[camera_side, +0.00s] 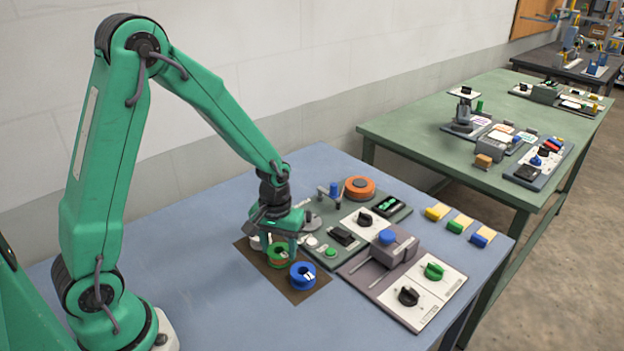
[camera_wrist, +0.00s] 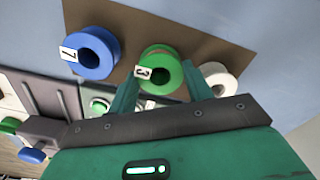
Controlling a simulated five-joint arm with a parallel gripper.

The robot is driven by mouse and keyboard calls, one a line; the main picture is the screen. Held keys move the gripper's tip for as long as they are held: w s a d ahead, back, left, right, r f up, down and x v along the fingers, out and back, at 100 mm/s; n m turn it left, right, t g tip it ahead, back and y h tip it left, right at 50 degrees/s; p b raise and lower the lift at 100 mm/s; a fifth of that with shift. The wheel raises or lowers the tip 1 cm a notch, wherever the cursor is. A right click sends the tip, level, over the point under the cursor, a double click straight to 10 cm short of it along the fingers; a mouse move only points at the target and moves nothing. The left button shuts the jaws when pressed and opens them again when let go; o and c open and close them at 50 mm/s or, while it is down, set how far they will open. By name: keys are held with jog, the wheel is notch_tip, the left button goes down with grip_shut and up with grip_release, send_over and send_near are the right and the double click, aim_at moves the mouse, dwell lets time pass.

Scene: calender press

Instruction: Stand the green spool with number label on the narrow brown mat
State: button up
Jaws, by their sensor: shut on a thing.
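The green spool (camera_side: 279,258) has a white label that reads 3 in the wrist view (camera_wrist: 171,80). My gripper (camera_side: 282,243) points down over it and is shut on it, with one finger on each side of it in the wrist view (camera_wrist: 163,90). The spool is upright, over the middle of the narrow brown mat (camera_side: 264,268). It looks to be at the mat's surface, but I cannot tell if it touches. A blue spool (camera_side: 302,281) labelled 7 and a white spool (camera_wrist: 222,78) stand on either side of it on the mat.
A green panel (camera_side: 318,261) with buttons lies close beside the mat. A grey unit with a blue knob (camera_side: 388,237) and a panel with black and green knobs (camera_side: 421,291) are further right. The blue tabletop (camera_side: 180,262) left of the mat is clear.

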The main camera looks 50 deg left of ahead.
dwell(0.3)
jog(key=o, duration=1.6)
notch_tip(320, 180, up, 7)
jog(key=shift+f, duration=0.1)
dwell(0.3)
jog(key=shift+r, duration=0.2)
